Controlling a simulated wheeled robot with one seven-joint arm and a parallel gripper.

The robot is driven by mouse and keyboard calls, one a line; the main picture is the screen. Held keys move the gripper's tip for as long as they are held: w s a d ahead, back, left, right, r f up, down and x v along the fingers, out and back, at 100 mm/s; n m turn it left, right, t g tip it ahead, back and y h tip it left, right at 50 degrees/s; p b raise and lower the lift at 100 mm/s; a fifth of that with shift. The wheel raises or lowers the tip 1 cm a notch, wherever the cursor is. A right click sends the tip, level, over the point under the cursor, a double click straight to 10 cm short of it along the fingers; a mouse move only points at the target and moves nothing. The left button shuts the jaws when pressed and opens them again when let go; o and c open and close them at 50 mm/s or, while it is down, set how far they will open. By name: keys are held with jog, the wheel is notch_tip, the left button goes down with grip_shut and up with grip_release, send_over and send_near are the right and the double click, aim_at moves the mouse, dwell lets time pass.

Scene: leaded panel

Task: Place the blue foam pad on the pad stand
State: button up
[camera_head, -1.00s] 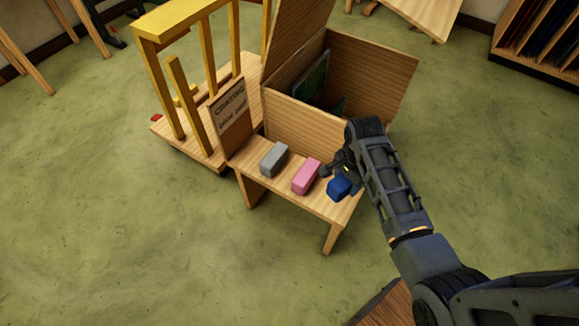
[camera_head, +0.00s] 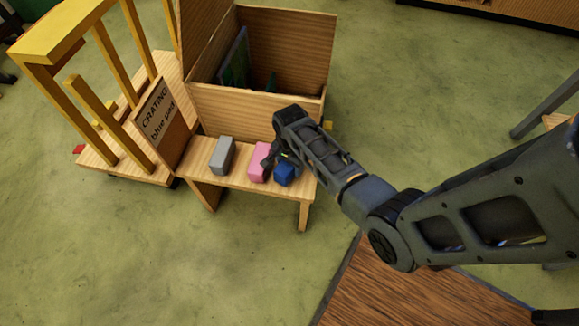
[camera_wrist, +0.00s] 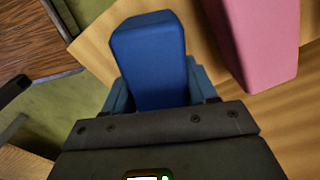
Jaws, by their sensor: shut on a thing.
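The blue foam pad (camera_head: 285,174) is at the right end of a small wooden bench, the pad stand (camera_head: 237,181). My gripper (camera_head: 284,160) is shut on the pad, and my arm partly covers it in the head view. In the wrist view the blue pad (camera_wrist: 152,60) stands out from between the jaws, with the wooden surface behind it. I cannot tell whether the pad touches the bench top. A pink pad (camera_head: 260,161) lies just left of it, apart from it in the wrist view (camera_wrist: 258,40). A grey pad (camera_head: 222,155) lies further left.
A sign reading "CRATING blue pad" (camera_head: 160,120) stands at the bench's left end. An open wooden crate (camera_head: 240,101) holding a panel stands right behind the bench. A yellow frame (camera_head: 50,48) on a wooden base is at left. Green floor in front is clear.

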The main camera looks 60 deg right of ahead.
jog(key=shift+f, duration=0.55)
jog(key=shift+f, duration=0.15)
jog(key=o, duration=1)
